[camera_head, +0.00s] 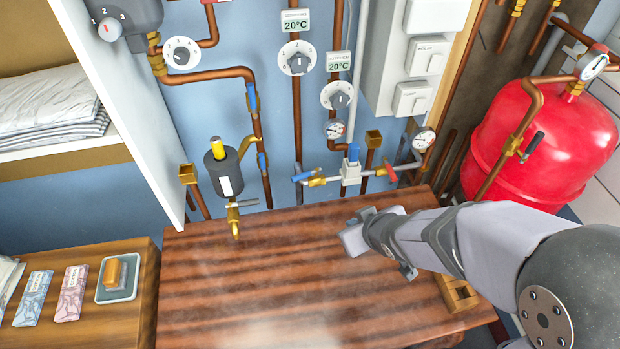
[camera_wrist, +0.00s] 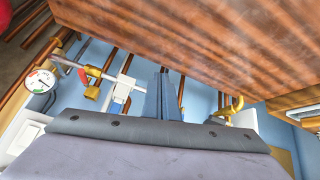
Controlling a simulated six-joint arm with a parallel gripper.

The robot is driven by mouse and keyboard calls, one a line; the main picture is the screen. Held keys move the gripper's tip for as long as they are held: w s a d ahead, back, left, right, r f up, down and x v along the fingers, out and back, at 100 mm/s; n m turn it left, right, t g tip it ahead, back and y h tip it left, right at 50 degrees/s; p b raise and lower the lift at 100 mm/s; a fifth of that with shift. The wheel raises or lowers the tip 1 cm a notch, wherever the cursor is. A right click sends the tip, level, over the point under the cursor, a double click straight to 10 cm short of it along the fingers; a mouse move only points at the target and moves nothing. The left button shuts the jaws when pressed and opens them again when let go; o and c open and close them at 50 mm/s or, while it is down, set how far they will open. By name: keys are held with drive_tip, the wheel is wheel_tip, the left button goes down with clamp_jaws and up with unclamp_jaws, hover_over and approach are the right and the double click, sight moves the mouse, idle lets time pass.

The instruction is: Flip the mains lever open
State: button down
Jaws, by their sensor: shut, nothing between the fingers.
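No label marks which handle is the mains lever. On the pipe run behind the table, a red lever (camera_head: 390,172) sits right of a white-bodied fitting with a blue cap (camera_head: 351,170), and a blue lever (camera_head: 303,176) sits left of it. In the wrist view the red lever (camera_wrist: 82,75) and the white fitting (camera_wrist: 122,90) show left of centre. My gripper (camera_head: 351,240) is shut and empty above the wooden table, in front of this run and apart from it. Its narrow fingers (camera_wrist: 169,88) point towards the wall in the wrist view.
The wooden table (camera_head: 240,290) is mostly clear. A black cylinder with a yellow top (camera_head: 221,168) and brass tap stands at its back left. Gauges (camera_head: 424,139) and white switch boxes (camera_head: 411,99) line the wall. A red tank (camera_head: 540,140) stands right.

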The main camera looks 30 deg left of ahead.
sight(299, 176)
drive_tip(key=a+r+y, duration=0.4)
drive_tip(key=a+r, duration=0.2)
drive_tip(key=a, duration=0.1)
drive_tip(key=shift+w+t, duration=0.25)
drive_tip(key=shift+t, duration=0.15)
drive_tip(key=shift+a, duration=0.1)
drive_tip(key=shift+p+x, duration=1.65)
drive_tip(key=shift+x, duration=5.15)
drive_tip(key=shift+a, duration=0.1)
drive_tip(key=shift+a+f+b, duration=0.1)
drive_tip(key=shift+a+b, duration=0.2)
drive_tip(key=shift+b, duration=0.45)
drive_tip(key=shift+a+b, duration=0.5)
drive_tip(key=shift+b, duration=0.05)
drive_tip(key=shift+r, duration=0.25)
